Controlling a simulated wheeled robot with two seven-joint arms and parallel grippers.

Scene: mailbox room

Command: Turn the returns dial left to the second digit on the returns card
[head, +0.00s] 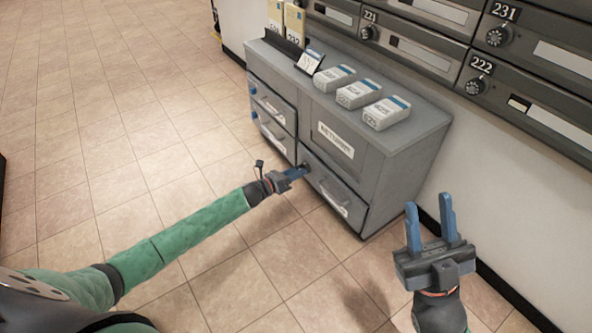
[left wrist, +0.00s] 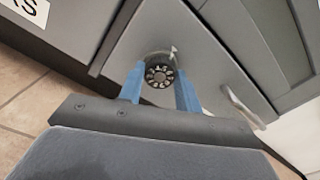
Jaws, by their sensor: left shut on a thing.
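The returns dial (left wrist: 160,74) is a small round dark dial with pale marks on the grey drawer front. A small pale pointer shows at its upper right edge in the left wrist view. My left gripper (left wrist: 160,88) has its blue fingers on both sides of the dial and is shut on it. In the head view my left gripper (head: 303,172) reaches the lower drawer and hides most of the dial. The returns card (head: 310,61) stands tilted on the cabinet top; its writing is too small to read. My right gripper (head: 430,222) is open and empty at the right.
The grey cabinet (head: 400,165) has a label plate (head: 336,139) and a drawer handle (head: 334,198) right of the dial. Several white boxes (head: 386,113) lie on its top. Numbered mailboxes (head: 535,88) line the wall. The tiled floor at left is clear.

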